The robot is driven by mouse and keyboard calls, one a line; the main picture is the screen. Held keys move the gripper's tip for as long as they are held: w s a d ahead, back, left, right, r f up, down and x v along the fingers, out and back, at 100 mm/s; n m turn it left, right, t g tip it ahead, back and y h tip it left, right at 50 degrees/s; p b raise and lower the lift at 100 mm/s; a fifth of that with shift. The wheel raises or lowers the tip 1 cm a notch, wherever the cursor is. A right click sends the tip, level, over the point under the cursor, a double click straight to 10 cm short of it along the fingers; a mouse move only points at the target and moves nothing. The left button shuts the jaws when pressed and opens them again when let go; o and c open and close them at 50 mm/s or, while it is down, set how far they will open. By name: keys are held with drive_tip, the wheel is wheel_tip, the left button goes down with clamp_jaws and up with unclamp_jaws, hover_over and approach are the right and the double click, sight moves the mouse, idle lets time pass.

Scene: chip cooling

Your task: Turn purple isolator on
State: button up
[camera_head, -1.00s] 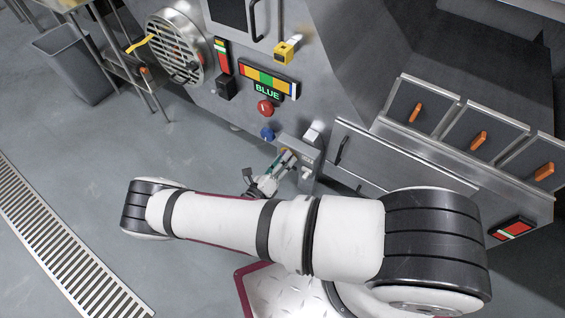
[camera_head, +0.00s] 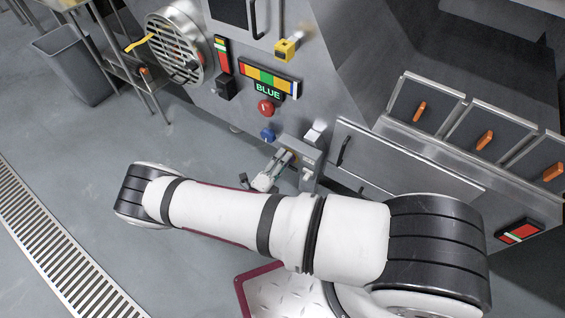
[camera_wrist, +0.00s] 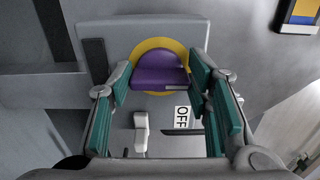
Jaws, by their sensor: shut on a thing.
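The purple isolator (camera_wrist: 160,72) is a purple knob on a yellow round plate (camera_wrist: 185,49), set on a grey box. In the head view my gripper (camera_head: 282,161) is at the small grey box (camera_head: 304,151) low on the machine front. The knob itself is hidden there.
A blue button (camera_head: 267,135) and a red button (camera_head: 265,107) sit just above left of the box. A "BLUE" display panel (camera_head: 268,78) is higher up. Drawers with orange handles (camera_head: 485,140) stand right. The floor at left is open, with a drain grate (camera_head: 50,245).

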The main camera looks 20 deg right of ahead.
idle(0.4)
drive_tip(key=o, duration=1.2)
drive_tip(key=shift+c, duration=0.2)
drive_tip(key=v, duration=1.2)
